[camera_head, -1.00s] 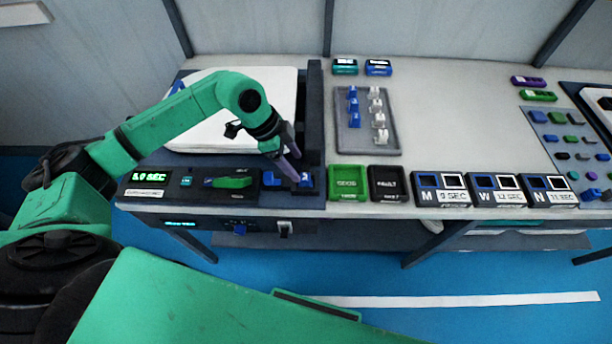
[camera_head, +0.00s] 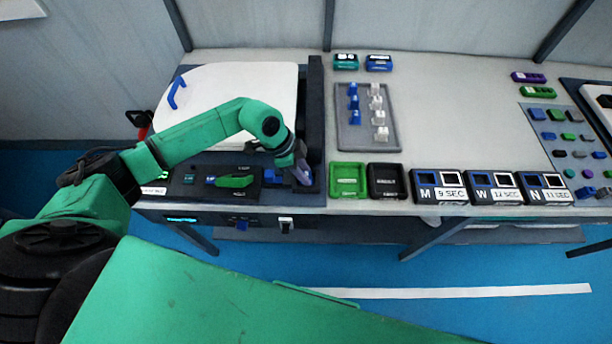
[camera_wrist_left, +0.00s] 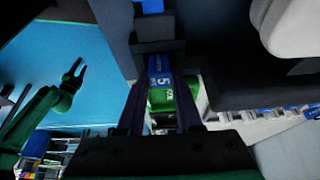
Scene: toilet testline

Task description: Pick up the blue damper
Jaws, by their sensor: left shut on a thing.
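My left gripper (camera_head: 301,175) points down at the right end of the dark test panel, in front of the white toilet lid (camera_head: 235,95). In the left wrist view its fingers (camera_wrist_left: 160,115) are shut on a blue damper (camera_wrist_left: 158,68) marked with a white 5, which has a green part (camera_wrist_left: 160,98) by it. In the head view the gripper mostly hides the damper. Whether it is clear of its seat I cannot tell. My right gripper (camera_wrist_left: 76,70) shows small at the left of the wrist view, with its fingers apart and seemingly empty.
A dark upright post (camera_head: 315,120) stands close behind the left gripper. A green tray (camera_head: 348,180) and a black tray (camera_head: 385,181) sit just right. A grey rack (camera_head: 367,142) holds blue and white pieces. Labelled boxes (camera_head: 440,187) line the front edge.

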